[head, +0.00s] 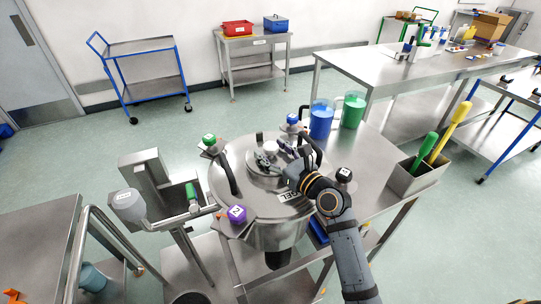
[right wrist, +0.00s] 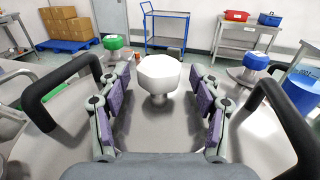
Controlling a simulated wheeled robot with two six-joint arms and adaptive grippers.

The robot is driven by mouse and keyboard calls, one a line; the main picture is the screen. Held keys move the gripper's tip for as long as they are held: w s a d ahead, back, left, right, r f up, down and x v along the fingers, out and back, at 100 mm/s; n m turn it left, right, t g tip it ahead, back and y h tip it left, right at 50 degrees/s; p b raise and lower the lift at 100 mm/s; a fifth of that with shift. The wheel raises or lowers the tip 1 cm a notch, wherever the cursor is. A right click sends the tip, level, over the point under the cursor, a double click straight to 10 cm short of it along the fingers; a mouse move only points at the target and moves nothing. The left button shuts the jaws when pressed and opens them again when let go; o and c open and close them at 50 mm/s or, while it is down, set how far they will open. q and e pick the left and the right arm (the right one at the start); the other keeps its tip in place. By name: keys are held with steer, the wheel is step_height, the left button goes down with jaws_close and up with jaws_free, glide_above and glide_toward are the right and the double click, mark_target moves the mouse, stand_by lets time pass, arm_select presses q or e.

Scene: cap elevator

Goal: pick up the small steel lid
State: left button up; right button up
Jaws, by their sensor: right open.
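The small steel lid (head: 257,173) is a round steel disc on top of the large steel vessel (head: 275,236). A white faceted knob (right wrist: 159,73) on a short stem rises from its middle. My right gripper (head: 273,154) is above the small lid and it is open. In the right wrist view, its purple-padded fingers (right wrist: 158,84) stand on either side of the knob, with a visible gap on both sides. The knob is partly hidden by the gripper in the head view. My left gripper is not in view.
Black handles (right wrist: 62,80) arch up on both sides of my right gripper. Coloured clamp knobs, such as the purple one (head: 237,214), ring the vessel's rim. A blue jug (head: 321,120) and a green jug (head: 353,110) stand behind, and a steel bin (head: 411,179) with handled tools stands right.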

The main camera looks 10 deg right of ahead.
steer(key=shift+w+a, duration=0.2)
steer(key=shift+w, duration=0.1)
steer(key=shift+s, duration=0.2)
steer(key=shift+d+r, duration=0.1)
steer(key=shift+c, duration=0.9)
jaws_close()
steer(key=shift+r, duration=0.1)
